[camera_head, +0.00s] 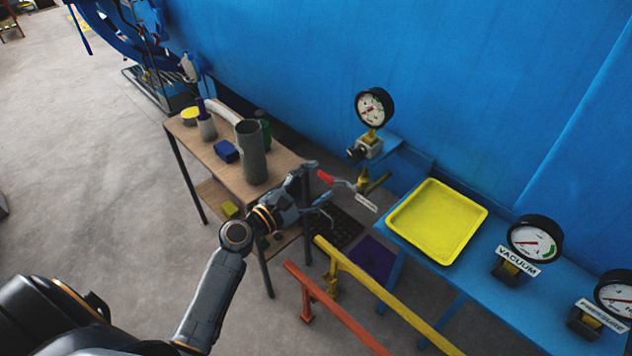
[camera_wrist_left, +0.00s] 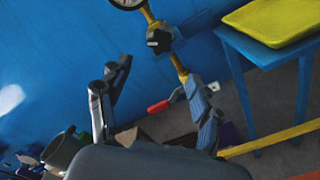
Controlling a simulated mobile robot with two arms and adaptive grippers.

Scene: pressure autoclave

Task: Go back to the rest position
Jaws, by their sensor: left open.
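My left arm reaches in from the lower left in the head view. Its gripper (camera_head: 312,190) is open, beside the right end of the wooden table. In the left wrist view, the gripper (camera_wrist_left: 155,105) shows its two fingers spread apart with nothing held between them. A red-handled valve lever (camera_head: 326,177) is close to the fingertips in the head view. In the left wrist view, the red handle (camera_wrist_left: 158,107) shows between the fingers; I cannot tell whether it touches one. My right gripper is not in view.
The wooden table (camera_head: 200,150) holds a grey cylinder (camera_head: 251,152), a blue box (camera_head: 225,151) and other items. A blue bench (camera_head: 470,275) carries a yellow tray (camera_head: 437,221) and gauges. Yellow (camera_head: 385,293) and orange (camera_head: 335,315) rails stand in front. The floor at left is clear.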

